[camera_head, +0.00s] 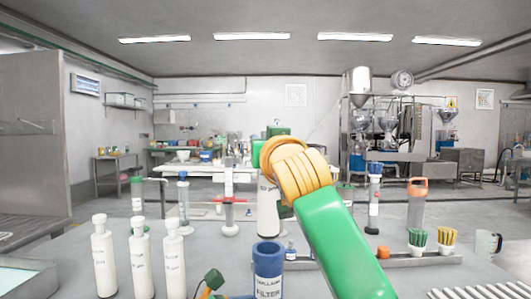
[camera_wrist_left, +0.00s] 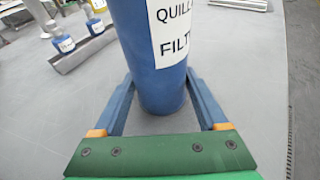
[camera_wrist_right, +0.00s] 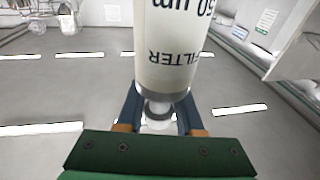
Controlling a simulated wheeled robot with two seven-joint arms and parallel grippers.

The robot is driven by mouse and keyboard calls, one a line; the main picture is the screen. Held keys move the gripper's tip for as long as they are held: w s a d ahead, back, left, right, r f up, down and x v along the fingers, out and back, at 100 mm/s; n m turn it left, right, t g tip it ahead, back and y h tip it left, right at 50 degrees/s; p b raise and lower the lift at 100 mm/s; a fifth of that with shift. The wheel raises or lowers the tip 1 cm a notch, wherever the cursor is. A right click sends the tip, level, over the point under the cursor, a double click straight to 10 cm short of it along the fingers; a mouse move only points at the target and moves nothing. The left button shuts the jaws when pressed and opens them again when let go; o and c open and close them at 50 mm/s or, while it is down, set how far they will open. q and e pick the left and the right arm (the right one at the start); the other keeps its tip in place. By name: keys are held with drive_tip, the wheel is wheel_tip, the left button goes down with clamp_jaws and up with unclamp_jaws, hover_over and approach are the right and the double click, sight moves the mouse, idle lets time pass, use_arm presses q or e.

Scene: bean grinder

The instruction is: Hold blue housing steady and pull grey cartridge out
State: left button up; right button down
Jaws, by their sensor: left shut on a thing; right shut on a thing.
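The blue housing (camera_head: 268,274) stands upright on the table in the head view, with a white label. In the left wrist view the blue housing (camera_wrist_left: 155,85) is between the fingers of my left gripper (camera_wrist_left: 157,88), which is shut on it low down. The pale grey cartridge (camera_head: 268,212) hangs upright over the housing's mouth. In the right wrist view my right gripper (camera_wrist_right: 159,108) is shut on the narrow neck of the cartridge (camera_wrist_right: 170,55). My right wrist hides the neck in the head view.
Several white bottles (camera_head: 140,262) stand at the left. A ribbed rack (camera_head: 472,292) lies at front right.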

use_arm(q)
drive_tip(key=o, duration=0.9)
drive_tip(key=v, duration=1.2)
